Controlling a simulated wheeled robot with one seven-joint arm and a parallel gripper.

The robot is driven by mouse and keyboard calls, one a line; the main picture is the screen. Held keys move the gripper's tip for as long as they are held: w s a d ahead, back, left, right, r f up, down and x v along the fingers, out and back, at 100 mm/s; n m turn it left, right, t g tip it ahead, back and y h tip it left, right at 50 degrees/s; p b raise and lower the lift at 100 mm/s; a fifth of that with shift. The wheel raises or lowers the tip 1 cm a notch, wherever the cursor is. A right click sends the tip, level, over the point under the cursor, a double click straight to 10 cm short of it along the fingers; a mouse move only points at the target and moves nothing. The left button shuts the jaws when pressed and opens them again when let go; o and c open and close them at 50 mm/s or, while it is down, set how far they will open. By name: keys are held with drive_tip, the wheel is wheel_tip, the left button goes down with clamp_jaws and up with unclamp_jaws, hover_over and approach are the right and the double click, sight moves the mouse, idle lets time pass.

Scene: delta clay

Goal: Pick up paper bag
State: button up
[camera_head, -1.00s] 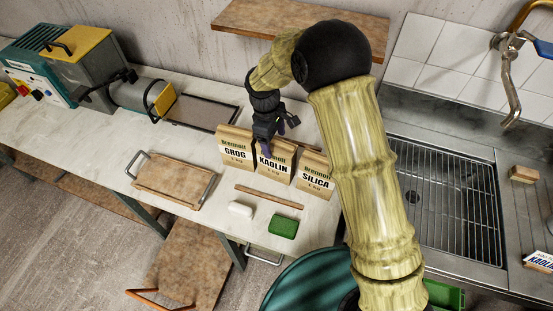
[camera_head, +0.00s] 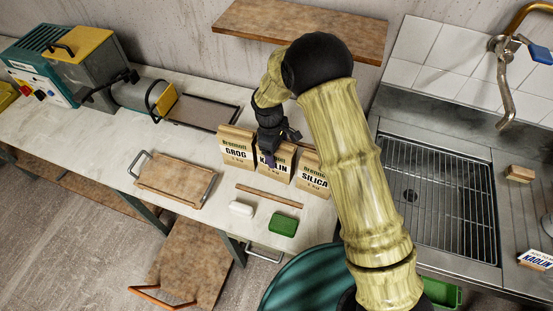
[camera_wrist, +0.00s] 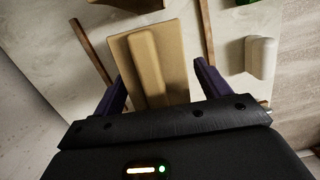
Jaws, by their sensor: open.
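Three tan paper bags stand in a row on the worktop in the head view: GROG (camera_head: 236,151), KAOLIN (camera_head: 276,174) and SILICA (camera_head: 313,182). My gripper (camera_head: 272,159) is at the KAOLIN bag and covers part of its top and label. In the wrist view a tan bag with a folded top strip (camera_wrist: 150,55) lies between the two dark purple fingers of my open gripper (camera_wrist: 158,76). Gaps show at the finger tips, and I cannot tell whether either finger touches it.
A wooden stick (camera_head: 269,195), a white block (camera_head: 241,209) and a green block (camera_head: 284,223) lie in front of the bags. A wooden tray (camera_head: 172,181) is to the left. A sink (camera_head: 440,200) is to the right. A wooden shelf (camera_head: 300,30) hangs above.

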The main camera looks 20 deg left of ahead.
drive_tip(key=shift+f, duration=0.25)
idle(0.3)
drive_tip(key=shift+r, duration=0.1)
clamp_jaws()
